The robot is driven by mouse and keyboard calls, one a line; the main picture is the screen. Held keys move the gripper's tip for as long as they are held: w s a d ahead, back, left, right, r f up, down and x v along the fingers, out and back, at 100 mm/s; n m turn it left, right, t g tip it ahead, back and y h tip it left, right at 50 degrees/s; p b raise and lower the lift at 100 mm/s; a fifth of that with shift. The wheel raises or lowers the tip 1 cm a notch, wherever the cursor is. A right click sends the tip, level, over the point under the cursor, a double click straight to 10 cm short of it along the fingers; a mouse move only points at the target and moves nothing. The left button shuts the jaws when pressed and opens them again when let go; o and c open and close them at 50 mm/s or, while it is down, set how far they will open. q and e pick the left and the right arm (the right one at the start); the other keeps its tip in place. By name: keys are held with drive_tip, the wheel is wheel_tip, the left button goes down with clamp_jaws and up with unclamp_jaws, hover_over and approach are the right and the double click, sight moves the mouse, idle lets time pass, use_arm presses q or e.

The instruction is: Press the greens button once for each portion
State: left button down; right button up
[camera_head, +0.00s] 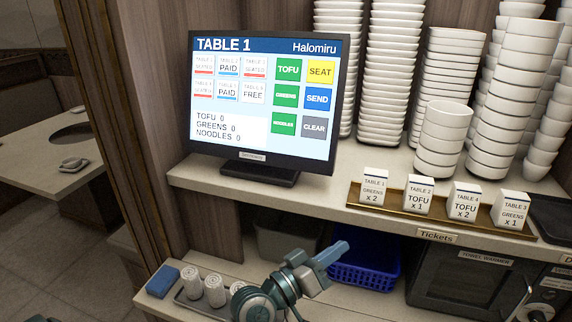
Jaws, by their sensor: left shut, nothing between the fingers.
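The order screen (264,100) stands on the shelf and reads "TABLE 1". Its green GREENS button (286,96) sits between TOFU (288,69) above and NOODLES (284,124) below. The tally reads TOFU 0, GREENS 0, NOODLES 0. The TABLE 1 ticket (374,187) reads GREENS x 2, and the TABLE 3 ticket (510,210) at the right end reads GREENS x 1. My left gripper (333,254) is shut and empty, below and to the right of the screen, apart from it. My right gripper does not show.
SEAT, SEND and CLEAR buttons (314,126) lie right of the green ones. Stacked white bowls (388,75) stand behind the ticket tray (425,223). Below are a blue basket (365,274), rolled towels (214,290) and a towel warmer (465,285).

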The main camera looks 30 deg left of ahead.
use_arm(q)
drive_tip(key=a+r+n+t+y, duration=0.45)
drive_tip(key=r+n, duration=0.25)
drive_tip(key=r, duration=0.3)
drive_tip(key=a+r+n+t+y, duration=0.3)
drive_tip(key=r+n+t+y, duration=0.3)
drive_tip(key=r, duration=0.4)
drive_tip(key=w+a+r+n+g+y, duration=0.1)
drive_tip(key=a+r+n+g+y, duration=0.2)
drive_tip(key=n, duration=1)
drive_tip(key=w+a+r+n+g+y, duration=0.1)
drive_tip(key=a+r+n+g+y, duration=0.3)
drive_tip(key=n, duration=1)
drive_tip(key=shift+w+a+g+y, duration=0.25)
drive_tip(key=shift+a+g+y, duration=1)
drive_tip(key=shift+g+y, duration=1.15)
drive_tip(key=b, duration=0.3)
approach(286, 96)
drive_tip(key=w+a+r, duration=0.2)
drive_tip(key=a+r, duration=0.2)
drive_tip(key=shift+w+a+f+b, duration=0.2)
drive_tip(key=shift+w+b, duration=0.1)
drive_tip(key=shift+w, duration=0.25)
